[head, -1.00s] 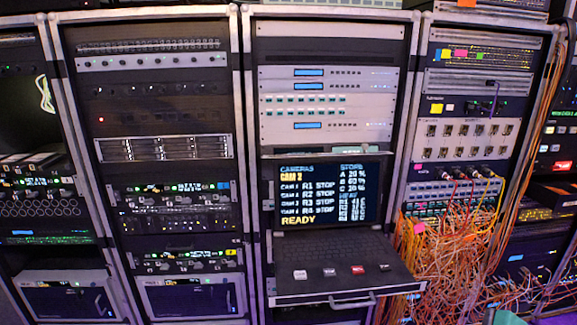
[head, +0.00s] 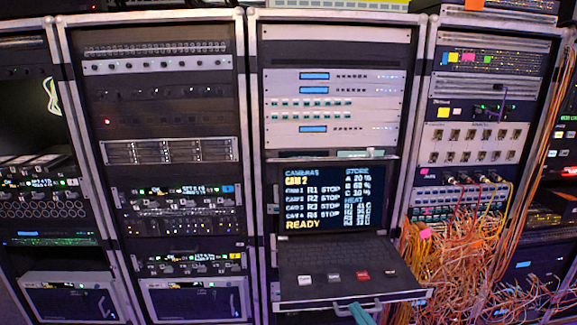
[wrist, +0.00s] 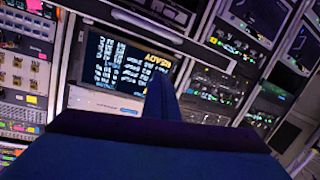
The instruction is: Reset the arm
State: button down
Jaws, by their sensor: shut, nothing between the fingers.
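My gripper (wrist: 161,98) shows in the wrist view as dark blue fingers pressed together, with nothing between them. In the head view, a teal tip (head: 361,314), which looks like my gripper, shows at the bottom edge beside the front handle of the keyboard drawer (head: 303,295). Whether it touches the handle cannot be told. The screen (head: 330,200) reads CAMERAS, CAM 2, STOP lines and READY. The rest of my arm is out of the head view.
The drawer, pulled out below the screen, carries a red key (head: 362,275) and several pale keys. A dense tangle of orange cables (head: 455,255) hangs at the right rack. Equipment racks (head: 165,150) fill the left side. Floor space is not visible.

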jog(key=s+a+f+m+h, duration=0.5)
jog(key=s+a+f+m, duration=0.4)
jog(key=s+a+f, duration=0.7)
jog(key=s+f+n+y, duration=0.1)
jog(key=s+f+n, duration=0.1)
jog(key=s, duration=2.1)
jog(key=shift+s+a+n, duration=0.2)
jog(key=shift+a+n, duration=0.1)
jog(key=shift+n, duration=0.5)
jog(key=shift+f, duration=0.1)
